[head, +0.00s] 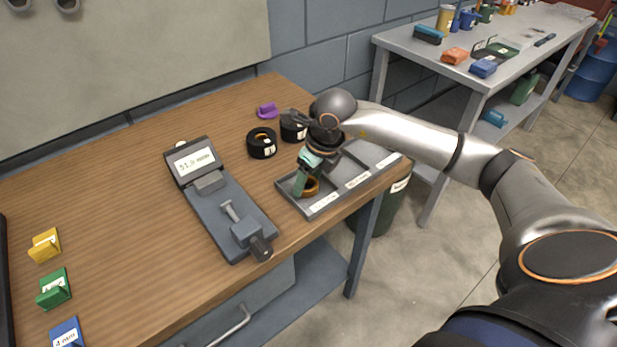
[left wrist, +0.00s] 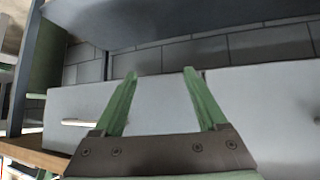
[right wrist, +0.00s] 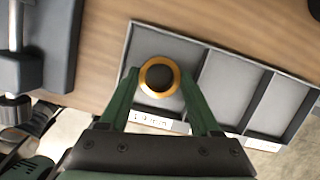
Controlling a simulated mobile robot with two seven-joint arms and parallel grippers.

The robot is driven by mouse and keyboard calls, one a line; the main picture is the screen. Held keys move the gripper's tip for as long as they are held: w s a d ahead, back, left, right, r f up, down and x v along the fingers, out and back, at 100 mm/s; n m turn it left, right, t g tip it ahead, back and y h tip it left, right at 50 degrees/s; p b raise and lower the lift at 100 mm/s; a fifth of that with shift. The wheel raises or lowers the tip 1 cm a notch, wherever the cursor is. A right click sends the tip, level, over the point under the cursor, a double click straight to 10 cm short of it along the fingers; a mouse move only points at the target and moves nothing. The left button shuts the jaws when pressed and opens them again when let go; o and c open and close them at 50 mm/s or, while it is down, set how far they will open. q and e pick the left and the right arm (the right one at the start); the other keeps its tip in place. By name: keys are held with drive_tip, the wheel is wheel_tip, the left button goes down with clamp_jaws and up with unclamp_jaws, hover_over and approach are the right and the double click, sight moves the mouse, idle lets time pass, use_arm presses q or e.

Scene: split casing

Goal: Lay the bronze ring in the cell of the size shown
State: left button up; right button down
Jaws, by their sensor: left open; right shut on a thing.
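The bronze ring (head: 312,187) is between the fingertips of my right gripper (head: 304,181), which is shut on it. In the right wrist view the ring (right wrist: 148,88) shows as a gold band round a dark centre, over the leftmost cell of the grey tray (right wrist: 200,140). In the head view the tray (head: 320,213) lies at the table's right front edge, with labels on its front rim too small to read surely. Whether the ring touches the cell floor I cannot tell. My left gripper (left wrist: 160,73) is open and empty in the left wrist view, facing grey panels.
A measuring device (head: 222,200) with a display starting "51" stands left of the tray. Black rings (head: 262,147) and a purple block (head: 267,110) are behind the tray. Yellow (head: 44,246), green (head: 54,289) and blue (head: 66,334) labelled blocks stand at the left. A bench (head: 400,42) is at back right.

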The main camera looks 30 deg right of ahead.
drive_tip(key=shift+f, duration=0.1)
drive_tip(key=shift+c, duration=1.9)
unclamp_jaws()
drive_tip(key=shift+r, duration=0.3)
drive_tip(key=v, duration=1.1)
drive_tip(key=shift+r, duration=0.35)
drive_tip(key=shift+s, duration=0.15)
